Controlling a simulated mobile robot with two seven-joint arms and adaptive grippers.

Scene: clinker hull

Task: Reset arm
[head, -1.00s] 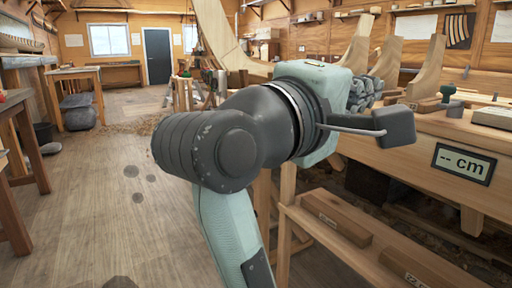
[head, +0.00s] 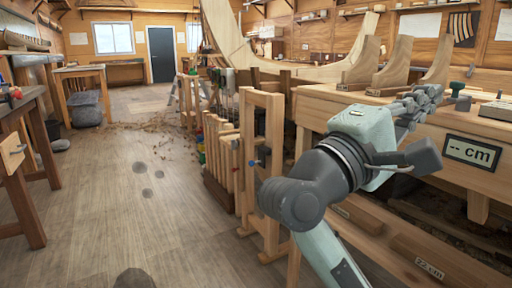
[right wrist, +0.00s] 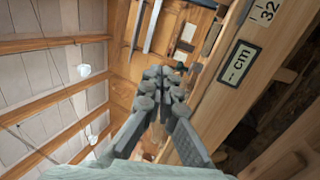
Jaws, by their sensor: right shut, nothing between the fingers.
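My right arm comes in from the bottom of the head view. Its gripper (head: 425,98) is in front of the right-hand workbench (head: 400,110), pointing away and to the right. In the right wrist view the gripper's two dark fingers (right wrist: 165,80) run close together with nothing between them. My left gripper is not in view.
A label plate reading "-- cm" (head: 473,152) is on the bench's front edge; it also shows in the right wrist view (right wrist: 238,64). Below are labelled timber blocks (head: 418,258). A wooden rack (head: 262,165) stands left of my arm. The floor (head: 130,200) further left is open.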

